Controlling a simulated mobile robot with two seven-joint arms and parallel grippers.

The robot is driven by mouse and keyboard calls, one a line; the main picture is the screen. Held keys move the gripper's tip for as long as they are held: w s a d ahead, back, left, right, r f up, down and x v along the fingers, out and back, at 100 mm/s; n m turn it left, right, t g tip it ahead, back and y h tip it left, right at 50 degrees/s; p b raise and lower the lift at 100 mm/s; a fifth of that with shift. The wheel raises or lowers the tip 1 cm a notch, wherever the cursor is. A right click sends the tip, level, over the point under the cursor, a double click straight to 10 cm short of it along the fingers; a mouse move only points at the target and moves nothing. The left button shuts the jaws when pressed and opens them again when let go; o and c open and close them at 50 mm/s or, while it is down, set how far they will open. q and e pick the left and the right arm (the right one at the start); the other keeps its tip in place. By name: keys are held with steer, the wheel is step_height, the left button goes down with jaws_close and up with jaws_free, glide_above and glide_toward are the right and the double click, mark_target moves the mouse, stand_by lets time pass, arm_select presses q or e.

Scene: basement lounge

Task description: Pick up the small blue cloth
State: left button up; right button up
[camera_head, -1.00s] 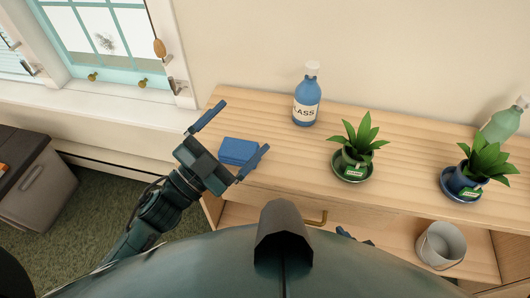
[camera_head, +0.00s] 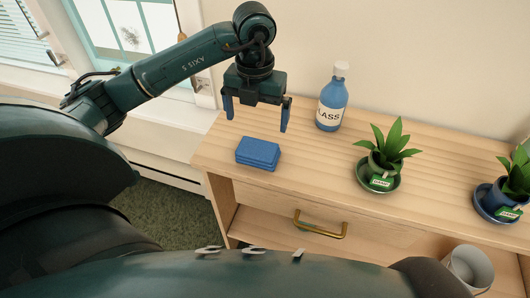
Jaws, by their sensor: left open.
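The small blue cloth (camera_head: 258,152) lies folded in a flat stack on the left end of the wooden cabinet top (camera_head: 310,170). My left gripper (camera_head: 256,122) is open and empty, with its two fingers pointing down. In the picture it stands just above and behind the cloth, apart from it. How high it is over the wood is hard to tell. My right gripper does not show.
A blue glass bottle (camera_head: 331,103) stands just right of my left gripper. Two potted plants on saucers, a nearer one (camera_head: 388,155) and another (camera_head: 512,190), stand further right. A grey bucket (camera_head: 470,268) sits on the lower shelf. A brass drawer handle (camera_head: 320,228) juts from the front.

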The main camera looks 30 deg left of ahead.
mark_target(258, 148)
arm_select(q)
steer(key=f, duration=1)
steer(key=shift+s+d+f, duration=0.1)
steer(key=shift+d+f, duration=0.15)
steer(key=shift+f, duration=0.1)
steer(key=shift+c, duration=0.2)
steer(key=c, duration=0.7)
steer(key=shift+o, duration=0.2)
steer(key=shift+r, duration=0.1)
step_height(258, 148, up, 10)
